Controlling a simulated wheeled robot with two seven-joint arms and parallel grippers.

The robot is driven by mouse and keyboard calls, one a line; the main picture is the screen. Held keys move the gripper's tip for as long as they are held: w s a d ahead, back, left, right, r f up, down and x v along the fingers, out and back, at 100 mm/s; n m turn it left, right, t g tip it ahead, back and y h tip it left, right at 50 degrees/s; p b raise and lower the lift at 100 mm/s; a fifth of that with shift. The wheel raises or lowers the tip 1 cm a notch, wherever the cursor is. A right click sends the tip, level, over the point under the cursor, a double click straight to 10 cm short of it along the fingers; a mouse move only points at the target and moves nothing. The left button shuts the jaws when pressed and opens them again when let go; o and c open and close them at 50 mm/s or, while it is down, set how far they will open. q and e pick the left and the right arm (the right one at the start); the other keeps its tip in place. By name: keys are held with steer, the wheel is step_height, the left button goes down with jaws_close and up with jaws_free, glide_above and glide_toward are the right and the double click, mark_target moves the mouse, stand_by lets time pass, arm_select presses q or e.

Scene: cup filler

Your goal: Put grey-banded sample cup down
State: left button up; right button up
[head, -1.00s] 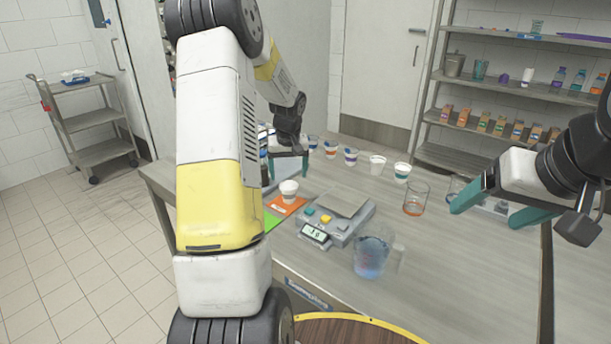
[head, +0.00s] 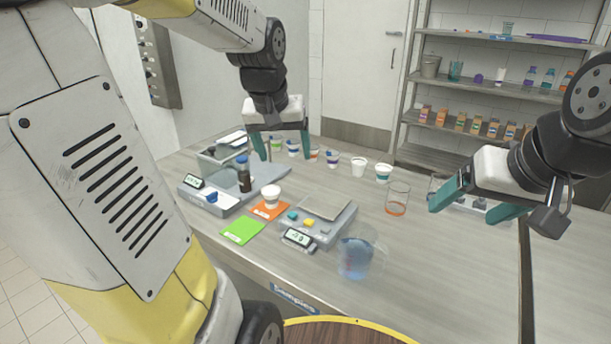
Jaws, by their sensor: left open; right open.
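A small white sample cup (head: 271,196) stands upright on the orange mat (head: 262,213); its band looks pale grey but is too small to be sure. My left gripper (head: 285,156) is open and empty, fingers pointing down, above and behind that cup and apart from it. Its fingers hang in front of the row of cups at the back. My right gripper (head: 467,211) is open and empty over the right side of the bench, beside a clear glass beaker (head: 397,200) with an orange-red bottom.
A scale with a grey plate (head: 319,211) is right of the orange mat, a green mat (head: 242,230) left of it. A dark bottle (head: 244,178) stands on a second device. A bluish beaker (head: 357,258) stands in front. A teal-banded cup (head: 383,173) ends the back row.

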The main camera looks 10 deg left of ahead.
arm_select(q)
steer(key=s+d+m+h, duration=0.1)
steer(key=s+d, duration=0.2)
steer(key=s, duration=0.4)
steer(key=s+d+m+t+h, duration=0.1)
steer(key=s+d, duration=0.2)
steer(key=s, duration=0.3)
steer(key=shift+s+r+m, duration=0.3)
steer(key=shift+s+r, duration=0.05)
steer(key=shift+s, duration=0.05)
stand_by(0.9)
